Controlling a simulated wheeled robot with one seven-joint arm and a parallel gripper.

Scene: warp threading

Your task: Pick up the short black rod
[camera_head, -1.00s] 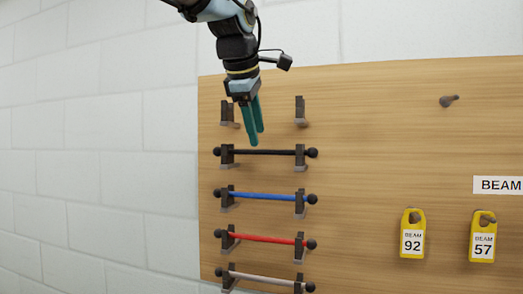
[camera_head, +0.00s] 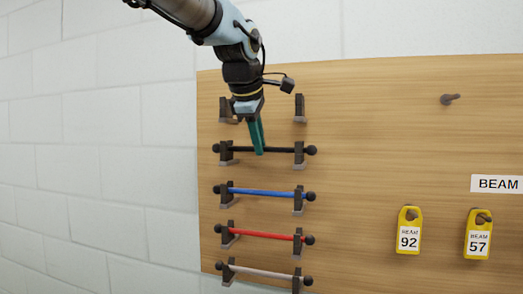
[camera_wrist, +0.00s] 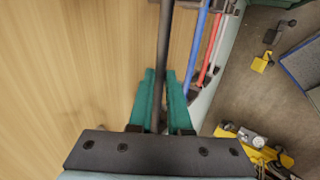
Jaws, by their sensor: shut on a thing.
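The short black rod (camera_head: 279,150) lies level across its two dark holders on the wooden board, with round knobs at its ends. My gripper (camera_head: 259,150) reaches down to the middle of this rod, its teal fingers shut on it. In the wrist view the black rod (camera_wrist: 163,60) runs between the two teal fingers of my gripper (camera_wrist: 159,80). The rod still sits at the height of its holders.
A blue rod (camera_head: 265,192), a red rod (camera_head: 265,235) and a pale rod (camera_head: 262,272) hang below. An empty pair of holders (camera_head: 299,108) is above. The board's middle is clear.

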